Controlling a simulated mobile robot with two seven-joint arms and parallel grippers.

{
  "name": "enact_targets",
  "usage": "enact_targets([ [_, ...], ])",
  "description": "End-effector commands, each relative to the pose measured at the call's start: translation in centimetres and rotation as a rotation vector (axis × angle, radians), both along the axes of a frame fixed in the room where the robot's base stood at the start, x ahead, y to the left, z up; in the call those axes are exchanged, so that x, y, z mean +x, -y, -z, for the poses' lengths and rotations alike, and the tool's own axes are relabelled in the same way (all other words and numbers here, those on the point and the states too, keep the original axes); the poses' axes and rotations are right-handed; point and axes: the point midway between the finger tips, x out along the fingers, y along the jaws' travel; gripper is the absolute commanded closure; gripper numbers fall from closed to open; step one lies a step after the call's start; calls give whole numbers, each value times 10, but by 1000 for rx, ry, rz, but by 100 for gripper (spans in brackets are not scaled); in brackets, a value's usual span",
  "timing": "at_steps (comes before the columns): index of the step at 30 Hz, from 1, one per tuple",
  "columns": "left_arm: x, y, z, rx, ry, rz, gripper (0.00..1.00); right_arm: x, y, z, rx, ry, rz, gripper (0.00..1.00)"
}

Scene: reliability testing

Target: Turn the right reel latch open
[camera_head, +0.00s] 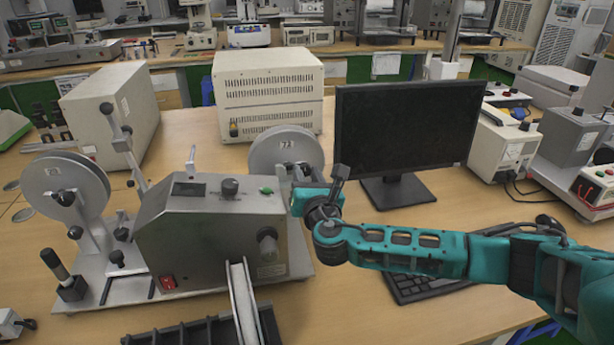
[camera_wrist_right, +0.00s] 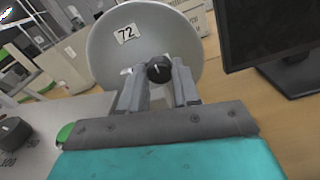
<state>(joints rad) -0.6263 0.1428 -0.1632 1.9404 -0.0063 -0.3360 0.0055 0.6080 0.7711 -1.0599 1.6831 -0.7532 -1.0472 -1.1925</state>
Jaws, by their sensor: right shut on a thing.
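The right reel (camera_head: 268,150) is a grey disc with a paper label. It stands at the back right of the tape machine (camera_head: 215,225), and it fills the upper middle of the right wrist view (camera_wrist_right: 112,58), with label "72". The right reel latch (camera_wrist_right: 158,70) is a small black knob at the reel's centre. My right gripper (camera_wrist_right: 154,86) has its two grey fingers on either side of the latch and is shut on it. In the head view my right gripper (camera_head: 298,172) reaches the reel's front, and its wrist hides part of that area. My left gripper is not in view.
A monitor (camera_head: 408,125) stands right of the reel, behind my right arm. A keyboard (camera_head: 425,285) lies under the arm. The left reel (camera_head: 62,178) stands at the machine's left side. A large beige box (camera_head: 268,85) is behind.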

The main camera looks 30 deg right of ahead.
Motion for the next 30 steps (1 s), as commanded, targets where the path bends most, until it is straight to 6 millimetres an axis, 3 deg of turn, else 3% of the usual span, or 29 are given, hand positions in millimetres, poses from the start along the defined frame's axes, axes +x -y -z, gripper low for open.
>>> enact_targets([
  [11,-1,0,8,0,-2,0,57,-1,1,3,159,39,3,99],
  [30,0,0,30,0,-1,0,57,-1,1,3,739,191,3,99],
])
